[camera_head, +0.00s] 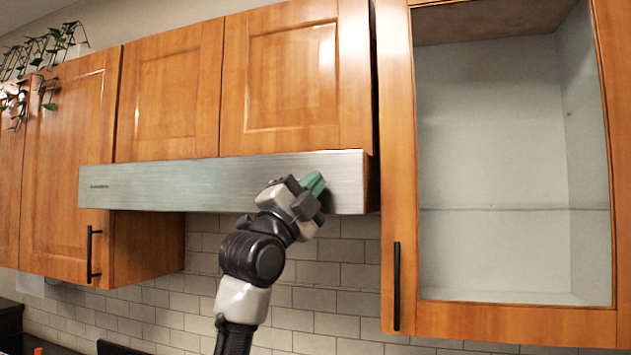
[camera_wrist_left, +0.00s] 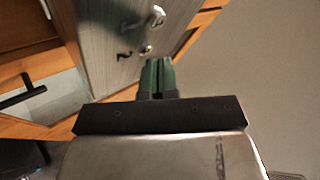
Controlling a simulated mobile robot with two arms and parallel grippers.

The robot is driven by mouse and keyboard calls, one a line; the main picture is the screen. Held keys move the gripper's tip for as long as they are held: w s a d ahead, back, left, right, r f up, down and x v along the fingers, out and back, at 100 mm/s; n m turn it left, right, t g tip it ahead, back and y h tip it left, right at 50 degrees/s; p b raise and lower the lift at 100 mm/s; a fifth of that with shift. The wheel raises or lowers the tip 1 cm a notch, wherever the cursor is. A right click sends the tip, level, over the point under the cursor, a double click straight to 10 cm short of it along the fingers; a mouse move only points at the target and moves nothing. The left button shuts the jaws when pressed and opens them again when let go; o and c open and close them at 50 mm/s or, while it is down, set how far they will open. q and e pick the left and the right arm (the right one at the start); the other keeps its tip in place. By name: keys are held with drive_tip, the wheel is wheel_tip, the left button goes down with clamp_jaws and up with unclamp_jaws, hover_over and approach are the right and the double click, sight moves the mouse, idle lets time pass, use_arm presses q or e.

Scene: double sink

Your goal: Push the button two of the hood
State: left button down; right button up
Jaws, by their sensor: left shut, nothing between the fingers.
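The hood (camera_head: 180,185) is a long brushed-metal strip under the wooden cabinets in the head view. Its grey face (camera_wrist_left: 105,45) also shows in the left wrist view, with two small shiny knob-like buttons, an upper one (camera_wrist_left: 157,17) and a lower one (camera_wrist_left: 146,51). I cannot tell their numbers. In the head view no buttons show; my left gripper covers part of the hood's right end. My left gripper (camera_head: 314,182) is shut and empty, its green fingertips in front of that end. In the wrist view its fingertips (camera_wrist_left: 157,63) appear just below the lower button; contact cannot be told. My right gripper is not in view.
A glass-fronted cabinet (camera_head: 500,150) with a black handle (camera_head: 396,286) stands right of the hood. Closed wooden cabinets (camera_head: 298,75) are above it and at the left. A tiled wall (camera_head: 330,300) lies below. A hanging plant (camera_head: 40,60) is at the upper left.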

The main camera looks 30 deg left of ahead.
use_arm(q)
drive_tip(key=shift+w, duration=0.15)
idle(0.4)
drive_tip(key=shift+s+d, duration=0.1)
drive_tip(key=shift+s, duration=0.55)
drive_tip(key=shift+s+d+b, duration=0.25)
drive_tip(key=shift+s+b, duration=0.05)
drive_tip(key=shift+s, duration=0.65)
drive_tip(key=shift+s+d+b, duration=0.2)
drive_tip(key=shift+s+b, duration=0.15)
drive_tip(key=shift+s, duration=0.65)
drive_tip(key=shift+s+d+b, duration=0.25)
drive_tip(key=shift+s+b, duration=0.05)
drive_tip(key=shift+s, duration=0.65)
drive_tip(key=shift+h, duration=0.3)
